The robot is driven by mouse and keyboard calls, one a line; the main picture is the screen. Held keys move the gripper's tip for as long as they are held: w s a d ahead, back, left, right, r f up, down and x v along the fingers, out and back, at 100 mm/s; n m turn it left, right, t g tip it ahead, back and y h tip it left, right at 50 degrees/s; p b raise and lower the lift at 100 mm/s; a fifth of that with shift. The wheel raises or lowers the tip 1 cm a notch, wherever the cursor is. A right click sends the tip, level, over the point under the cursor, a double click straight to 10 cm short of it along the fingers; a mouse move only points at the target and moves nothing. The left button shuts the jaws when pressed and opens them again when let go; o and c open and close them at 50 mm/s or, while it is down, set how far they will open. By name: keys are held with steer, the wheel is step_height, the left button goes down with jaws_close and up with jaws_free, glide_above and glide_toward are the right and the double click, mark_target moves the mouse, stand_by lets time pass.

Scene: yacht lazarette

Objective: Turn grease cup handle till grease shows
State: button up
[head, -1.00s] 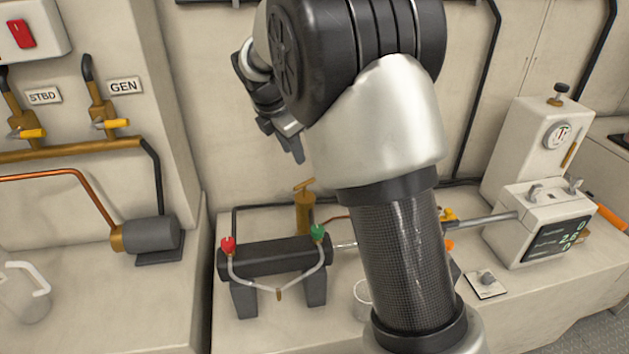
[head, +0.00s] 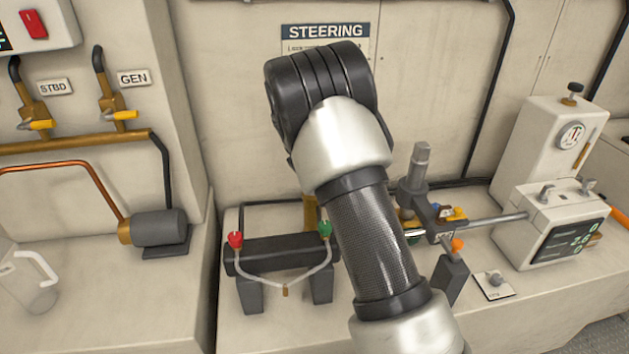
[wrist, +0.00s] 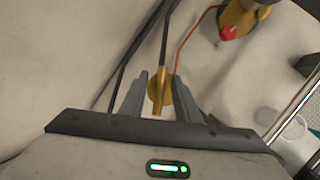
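The brass grease cup with its T-shaped handle (wrist: 158,92) shows in the wrist view, between my fingers. In the head view only a strip of its brass body (head: 308,212) shows behind the cylinder; my arm hides the rest. My gripper (wrist: 160,100) is open, with one grey finger on each side of the handle and gaps visible between fingers and brass. It is hidden behind my arm in the head view. I cannot tell how far the fingertips reach down along the handle. No grease can be made out.
A dark cylinder (head: 275,252) with red (head: 235,239) and green (head: 325,229) fittings and a clear hose stands in front of the cup. A metal rod (head: 490,222) runs right to a white display box (head: 550,225). A STEERING sign (head: 325,32) is on the wall behind.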

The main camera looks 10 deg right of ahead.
steer(key=shift+f, duration=0.1)
jaws_close()
steer(key=shift+m+p, duration=0.55)
steer(key=shift+m, duration=0.25)
steer(key=shift+m+g+h+p, duration=0.3)
steer(key=shift+m+g+h, duration=0.2)
steer(key=shift+m, duration=0.4)
jaws_free()
steer(key=v, duration=1.7)
steer(key=shift+r+p, duration=0.25)
steer(key=shift+p, duration=0.15)
